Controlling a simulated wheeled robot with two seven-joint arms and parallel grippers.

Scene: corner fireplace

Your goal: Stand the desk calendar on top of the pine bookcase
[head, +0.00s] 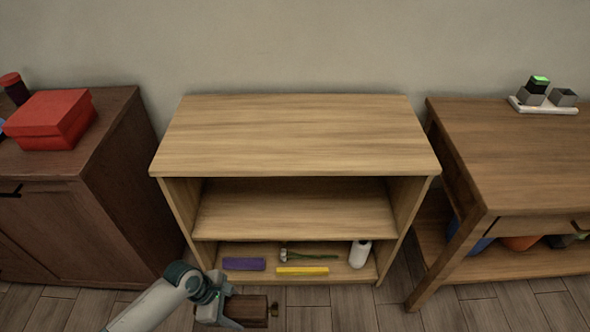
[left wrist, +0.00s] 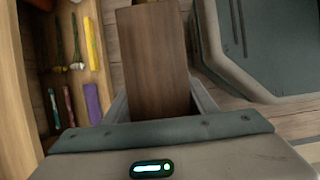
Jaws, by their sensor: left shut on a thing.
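The pine bookcase (head: 295,135) stands against the wall in the middle of the head view, its top bare. My left gripper (head: 232,308) is low in front of the bookcase, below its bottom shelf in the picture. It is shut on a dark brown wooden block (head: 250,309) with a small brass-coloured knob at its right end, apparently the desk calendar. In the left wrist view the block (left wrist: 155,60) shows as a plain brown panel between the fingers; no calendar face is visible. My right gripper is in neither view.
The bottom shelf holds a purple item (head: 244,264), a yellow item (head: 302,270), a green-stemmed item (head: 310,257) and a white bottle (head: 360,253). The middle shelf (head: 295,212) is empty. A dark cabinet (head: 130,190) stands left, a wooden table (head: 520,165) right.

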